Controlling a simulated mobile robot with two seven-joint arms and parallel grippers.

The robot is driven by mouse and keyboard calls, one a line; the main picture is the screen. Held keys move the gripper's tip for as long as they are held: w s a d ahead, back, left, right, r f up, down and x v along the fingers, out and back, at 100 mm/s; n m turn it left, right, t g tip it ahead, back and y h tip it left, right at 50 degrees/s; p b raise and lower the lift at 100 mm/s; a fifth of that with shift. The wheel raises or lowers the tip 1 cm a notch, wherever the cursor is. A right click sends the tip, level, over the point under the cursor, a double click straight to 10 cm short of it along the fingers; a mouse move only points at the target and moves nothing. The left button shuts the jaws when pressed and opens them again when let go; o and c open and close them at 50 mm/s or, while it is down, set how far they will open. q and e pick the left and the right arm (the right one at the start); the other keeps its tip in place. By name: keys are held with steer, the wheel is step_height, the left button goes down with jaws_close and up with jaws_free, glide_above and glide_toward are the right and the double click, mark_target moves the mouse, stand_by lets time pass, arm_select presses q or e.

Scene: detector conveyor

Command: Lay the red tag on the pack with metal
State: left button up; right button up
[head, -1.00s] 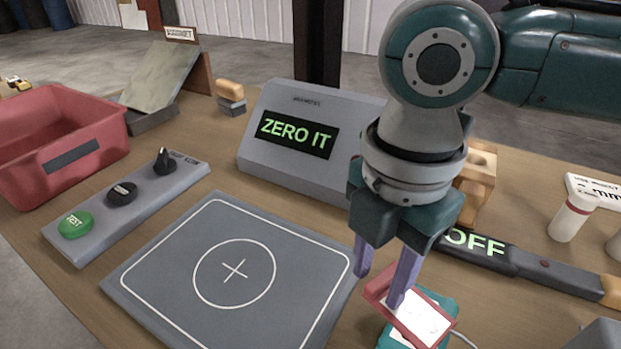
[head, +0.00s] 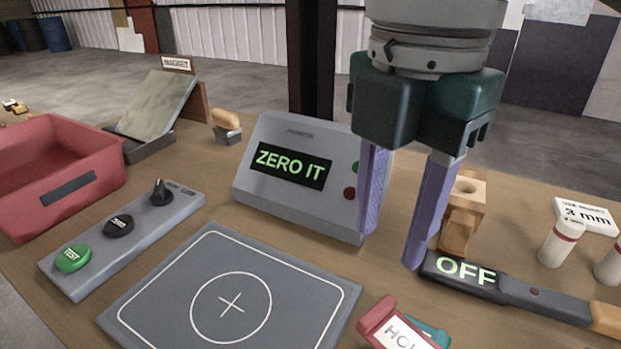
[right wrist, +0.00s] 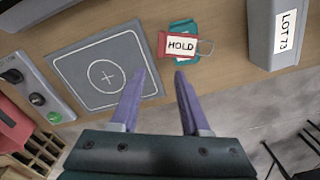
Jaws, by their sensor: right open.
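The red tag (head: 376,314) with a white HOLD label is at the bottom edge of the head view, partly cut off. It overlaps a teal pack (head: 434,335), which shows past its edge. In the right wrist view the red tag (right wrist: 164,44) appears over the teal pack (right wrist: 184,23), with a grey loop to its right; whether it lies flat cannot be told. My right gripper (head: 391,248) is open and empty, raised above and apart from the tag. My left gripper is not in view.
A grey pad (head: 180,309) with a circle and cross lies left of the tag. The console (head: 259,190) reads ZERO IT. A wand (head: 540,298) reading OFF lies right. A red bin (head: 100,157) stands at left, and a grey LOT 73 box (right wrist: 263,40) shows in the wrist view.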

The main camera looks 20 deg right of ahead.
steer(key=s+a+f+m+t+y, duration=0.35)
steer(key=s+a+f+m, duration=0.25)
steer(key=a+m, duration=0.25)
steer(key=s+d+f+m+h, duration=0.3)
steer(key=s+d+m, duration=0.3)
steer(key=d+m, duration=0.5)
steer(key=shift+s+d+f, duration=0.3)
steer(key=shift+s+f, duration=0.1)
steer(key=shift+f, duration=0.05)
step_height(320, 180, up, 46)
steer(key=p, duration=4.6)
